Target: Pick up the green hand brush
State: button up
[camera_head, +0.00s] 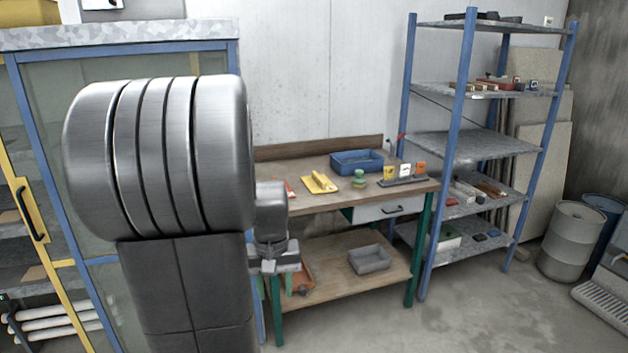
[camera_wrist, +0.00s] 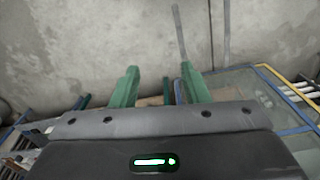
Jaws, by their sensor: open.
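A small green item (camera_head: 358,179) with a paler band stands on the wooden workbench (camera_head: 325,203), right of a yellow piece and in front of the blue bin. It may be the green hand brush, but it is too small to tell. My gripper (camera_head: 282,284) hangs at the left front of the bench, below its top and well apart from the green item. In the wrist view my gripper (camera_wrist: 161,82) shows two green fingers spread apart with nothing between them. No brush shows in the wrist view.
The bench top also bears a blue bin (camera_head: 357,162), a yellow piece (camera_head: 320,182) and a dark rack (camera_head: 403,181). A grey bin (camera_head: 369,259) stands on the lower shelf. A blue-post shelf unit (camera_head: 461,146) stands right; a glass-fronted cabinet (camera_head: 122,45) stands left. Floor in front is clear.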

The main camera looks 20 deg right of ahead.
aim_at(358, 182)
jog(key=i+l+z, duration=0.1)
jog(key=i+l, duration=2.35)
jog(key=l, duration=0.15)
